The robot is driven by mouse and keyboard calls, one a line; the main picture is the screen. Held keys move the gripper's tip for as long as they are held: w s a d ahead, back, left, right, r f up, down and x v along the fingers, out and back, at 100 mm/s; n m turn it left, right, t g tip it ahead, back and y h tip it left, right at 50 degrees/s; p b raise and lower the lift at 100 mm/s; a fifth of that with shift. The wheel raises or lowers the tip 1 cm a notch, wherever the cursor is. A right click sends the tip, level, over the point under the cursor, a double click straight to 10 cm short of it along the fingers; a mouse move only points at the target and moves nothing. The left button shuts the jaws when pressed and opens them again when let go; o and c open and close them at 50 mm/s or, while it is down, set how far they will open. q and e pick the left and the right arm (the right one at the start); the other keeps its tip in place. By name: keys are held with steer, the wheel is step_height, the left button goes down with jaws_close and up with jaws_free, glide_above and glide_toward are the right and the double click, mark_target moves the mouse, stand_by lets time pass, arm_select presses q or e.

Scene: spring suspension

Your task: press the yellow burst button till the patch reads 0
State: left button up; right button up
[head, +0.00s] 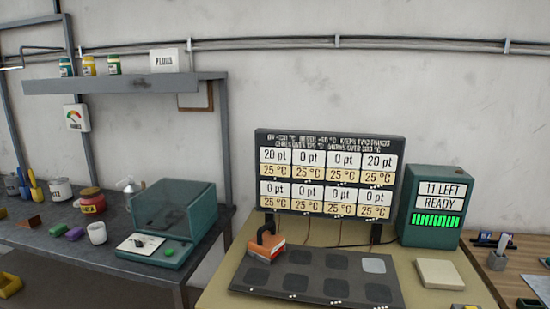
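No gripper shows in the head view. A small yellow piece (464,306) is cut off by the bottom edge on the tan table; I cannot tell whether it is the burst button. A dark board (315,290) lies on the table with two rows of square patches. One patch at its back right (373,265) is light grey; the others are dark. An orange block with a black handle (266,256) is at the board's back left corner. The display (330,172) reads 20, 0, 0, 20 pt on top and 0 pt below, all at 25 °C.
A teal box (435,207) reads "11 LEFT READY" above a green bar. A beige square block (440,272) lies right of the board. A left bench holds a teal covered device (170,220), a white cup (96,233) and jars. A wooden bench (520,265) stands at right.

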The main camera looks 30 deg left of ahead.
jaws_close()
stand_by(1.4)
